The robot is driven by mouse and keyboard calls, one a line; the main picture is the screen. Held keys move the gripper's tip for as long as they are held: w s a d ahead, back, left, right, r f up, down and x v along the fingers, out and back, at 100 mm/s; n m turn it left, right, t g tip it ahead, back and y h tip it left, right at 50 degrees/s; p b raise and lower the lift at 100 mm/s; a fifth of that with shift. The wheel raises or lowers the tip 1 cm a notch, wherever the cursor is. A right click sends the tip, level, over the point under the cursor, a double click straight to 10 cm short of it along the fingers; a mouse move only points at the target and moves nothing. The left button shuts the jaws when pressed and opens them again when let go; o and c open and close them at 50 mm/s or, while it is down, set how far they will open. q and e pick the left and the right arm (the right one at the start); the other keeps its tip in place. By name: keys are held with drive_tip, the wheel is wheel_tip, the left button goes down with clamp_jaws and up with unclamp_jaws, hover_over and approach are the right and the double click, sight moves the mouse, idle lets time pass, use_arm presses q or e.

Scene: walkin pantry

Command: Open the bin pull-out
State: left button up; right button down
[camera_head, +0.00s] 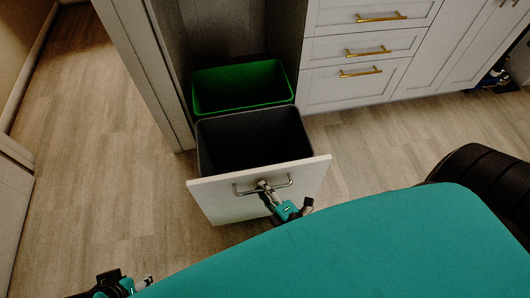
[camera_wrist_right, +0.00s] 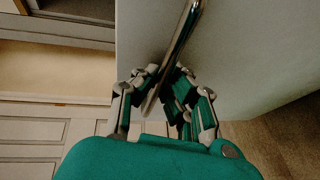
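The bin pull-out stands out from its cabinet, with a white front panel (camera_head: 235,205) and a silver bar handle (camera_head: 243,193). A dark grey bin (camera_head: 250,142) sits behind the panel and a green bin (camera_head: 242,86) sits further back, both looking empty. My right gripper (camera_head: 264,186) is at the middle of the handle. In the right wrist view, the fingers of my right gripper (camera_wrist_right: 163,82) close around the handle bar (camera_wrist_right: 182,35). My left gripper (camera_head: 138,284) is low at the left, away from the pull-out; its fingers are too small to read.
White drawers (camera_head: 345,50) with gold handles stand right of the pull-out. A cabinet side panel (camera_head: 143,65) stands to its left. The wood floor (camera_head: 90,150) is clear at the left. A dark rounded object (camera_head: 490,180) shows at the right edge.

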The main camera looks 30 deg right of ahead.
drive_tip(key=c, duration=1.4)
unclamp_jaws()
drive_tip(key=v, duration=1.2)
